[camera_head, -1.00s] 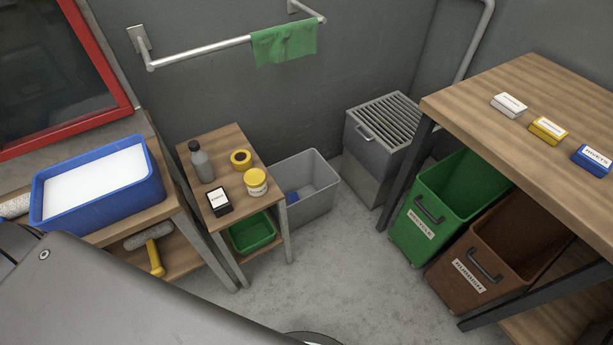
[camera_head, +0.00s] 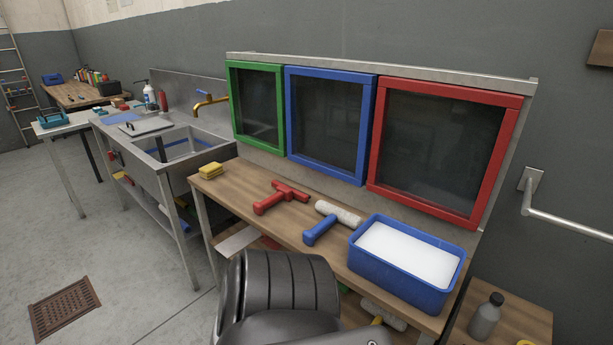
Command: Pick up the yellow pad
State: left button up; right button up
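A small yellow pad (camera_head: 211,170) lies at the left end of the wooden bench, close to its front corner, left of a red-handled tool (camera_head: 281,196). It looks like a block or a small stack; I cannot tell which at this size. Neither of my grippers shows in the head view. Only a dark grey part of my own body shows at the bottom middle, hiding part of the bench's front and lower shelf.
On the bench (camera_head: 240,205) are a blue-handled roller (camera_head: 331,221) and a blue tub (camera_head: 405,278) of white content. Green, blue and red framed panels (camera_head: 446,150) stand behind. A steel sink (camera_head: 185,147) is to the left. Open floor (camera_head: 130,255) lies front left, with a drain grate (camera_head: 64,308).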

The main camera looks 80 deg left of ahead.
aim_at(212, 170)
jog(key=u, duration=3.8)
jog(key=i, duration=1.45)
jog(key=z, duration=0.4)
